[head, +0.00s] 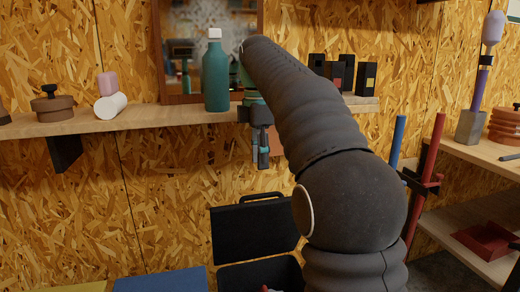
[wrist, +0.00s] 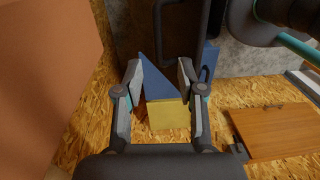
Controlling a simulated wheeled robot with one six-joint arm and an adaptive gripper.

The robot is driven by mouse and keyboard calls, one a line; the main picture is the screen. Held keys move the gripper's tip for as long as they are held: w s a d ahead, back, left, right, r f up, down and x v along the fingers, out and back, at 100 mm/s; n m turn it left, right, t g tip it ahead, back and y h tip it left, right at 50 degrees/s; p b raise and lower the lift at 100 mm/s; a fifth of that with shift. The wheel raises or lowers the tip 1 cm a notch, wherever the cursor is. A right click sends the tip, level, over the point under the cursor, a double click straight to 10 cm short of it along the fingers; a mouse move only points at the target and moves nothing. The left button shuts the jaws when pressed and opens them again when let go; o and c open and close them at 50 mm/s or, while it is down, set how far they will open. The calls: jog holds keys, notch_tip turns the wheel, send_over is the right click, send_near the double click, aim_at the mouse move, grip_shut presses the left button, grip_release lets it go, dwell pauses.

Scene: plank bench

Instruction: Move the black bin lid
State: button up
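The black bin lid (head: 254,232) stands raised and nearly upright behind the open black bin (head: 262,275), with a handle along its top edge. My arm hides part of the bin's right side. My gripper (head: 262,160) hangs above the lid, in front of the wall shelf, and is apart from the lid. In the wrist view my gripper (wrist: 161,72) has its fingers spread with nothing held between them. A dark panel with a loop-like bar shows beyond the fingers there; I cannot tell whether it is the lid.
A wall shelf (head: 140,124) carries a green bottle (head: 215,75), a brown pot (head: 52,105) and several black boxes close to my arm. Red and blue clamp bars (head: 426,175) stand at right beside a bench. Blue (head: 160,281) and yellow surfaces lie at lower left.

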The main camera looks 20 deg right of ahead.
jog(key=shift+w+r, duration=0.1)
jog(key=shift+r, duration=0.75)
